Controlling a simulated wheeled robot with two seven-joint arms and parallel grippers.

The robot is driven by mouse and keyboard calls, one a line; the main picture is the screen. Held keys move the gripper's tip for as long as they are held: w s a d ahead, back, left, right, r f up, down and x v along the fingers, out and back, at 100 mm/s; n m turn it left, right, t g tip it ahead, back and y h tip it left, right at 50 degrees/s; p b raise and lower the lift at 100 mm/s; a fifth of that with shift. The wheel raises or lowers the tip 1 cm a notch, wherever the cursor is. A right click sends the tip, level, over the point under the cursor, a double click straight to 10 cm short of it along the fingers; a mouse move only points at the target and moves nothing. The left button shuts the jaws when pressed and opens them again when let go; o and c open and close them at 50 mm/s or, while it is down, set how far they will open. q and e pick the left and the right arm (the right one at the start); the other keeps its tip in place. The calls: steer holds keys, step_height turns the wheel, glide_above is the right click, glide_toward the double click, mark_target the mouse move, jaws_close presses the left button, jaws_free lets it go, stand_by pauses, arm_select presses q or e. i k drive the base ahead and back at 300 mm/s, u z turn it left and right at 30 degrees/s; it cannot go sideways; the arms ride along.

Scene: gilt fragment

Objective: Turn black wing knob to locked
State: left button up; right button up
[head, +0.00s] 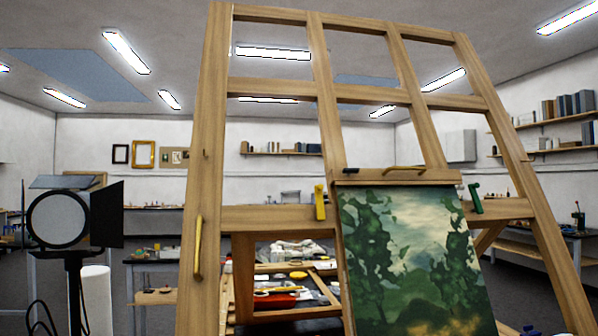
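A small dark piece (350,171) sits at the left end of the wooden clamp bar (440,177) above the painting; it may be the black wing knob, but it is too small to tell its shape or whether it is locked. The bar crosses the tall wooden easel frame (211,130) and lies along the top edge of a green landscape painting (410,265). A curved light-brown handle (404,168) is on the bar. A yellow lever (320,202) is left of the painting and a green lever (475,198) right of it. Neither of my grippers is in view.
A brass-coloured handle (198,248) is on the easel's left post. A studio lamp (58,218) with black flaps stands at left. Behind the easel is a cluttered table with a red object (275,299). Benches and shelves line the walls.

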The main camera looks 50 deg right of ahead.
mark_target(349, 171)
steer(key=z, duration=0.2)
steer(key=i, duration=1.05)
steer(key=z, duration=0.7)
